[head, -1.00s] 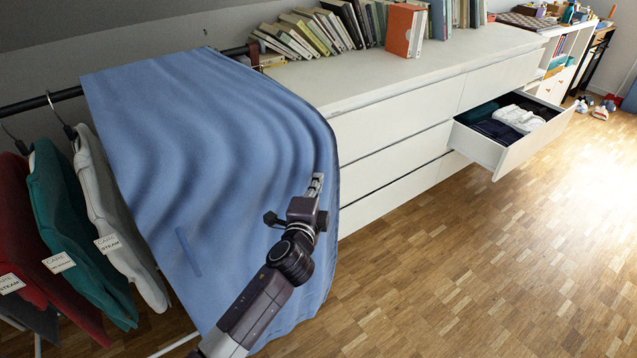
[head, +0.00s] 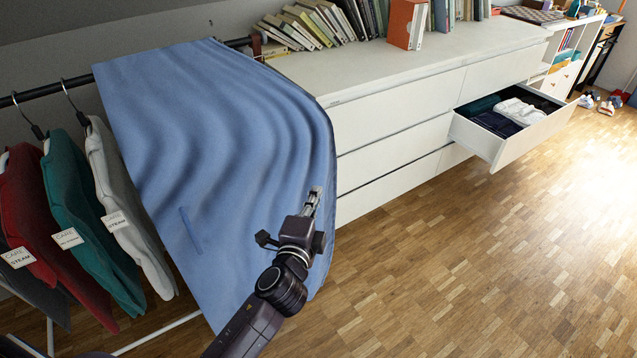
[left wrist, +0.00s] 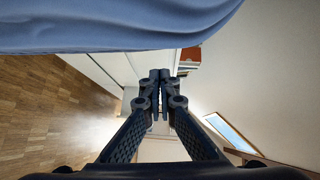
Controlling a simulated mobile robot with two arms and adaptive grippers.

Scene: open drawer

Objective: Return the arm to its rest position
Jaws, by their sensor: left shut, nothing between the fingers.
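My left gripper (head: 313,202) is shut and empty. In the head view it is in front of the blue cloth (head: 215,130) hanging over the clothes rail, near the cloth's right edge. In the left wrist view its fingers (left wrist: 160,80) meet at their tips, with nothing between them. The blue cloth (left wrist: 110,25) also fills the top of that view. The open drawer (head: 510,145) is at the far right end of the white dresser (head: 400,110), with dark and white folded clothes inside. My right gripper is not in view.
Several garments, including a teal one (head: 85,210), hang from the black rail (head: 50,90) at the left. Shoes (head: 600,103) lie far off.

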